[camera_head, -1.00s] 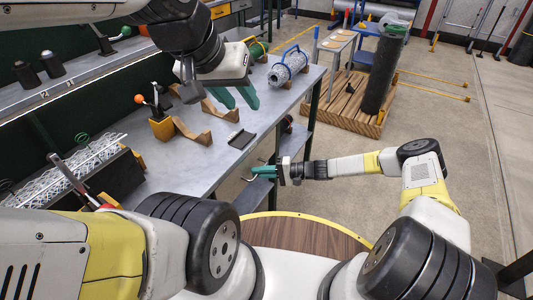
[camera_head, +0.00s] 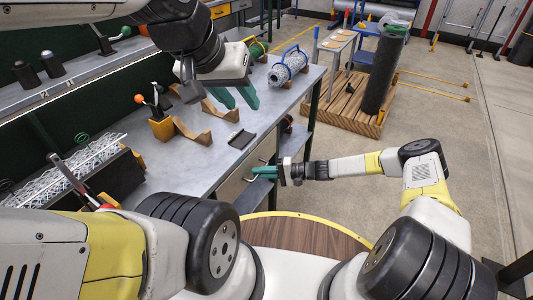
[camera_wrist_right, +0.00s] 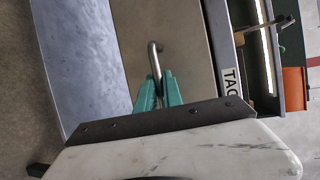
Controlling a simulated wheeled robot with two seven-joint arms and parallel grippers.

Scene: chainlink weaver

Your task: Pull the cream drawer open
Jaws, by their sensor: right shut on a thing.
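The cream drawer (camera_head: 234,184) shows under the grey workbench's front edge in the head view. Its flat front (camera_wrist_right: 193,55) fills the middle of the right wrist view, with a bent metal handle (camera_wrist_right: 153,57) on it. My right gripper (camera_head: 257,173) is at this handle, its teal fingers (camera_wrist_right: 158,88) shut on it from both sides. The fingers hide the handle's near end. How far the drawer stands out is hard to tell. My left gripper (camera_head: 236,98) is above the bench, its two teal fingers apart and empty.
The grey workbench (camera_head: 205,155) carries brown brackets (camera_head: 190,130), a small dark tray (camera_head: 241,139) and a wire-mesh roll (camera_head: 287,68). A label reading "TAC" (camera_wrist_right: 231,83) lies beside the drawer front. Open floor (camera_head: 345,215) lies right of the bench.

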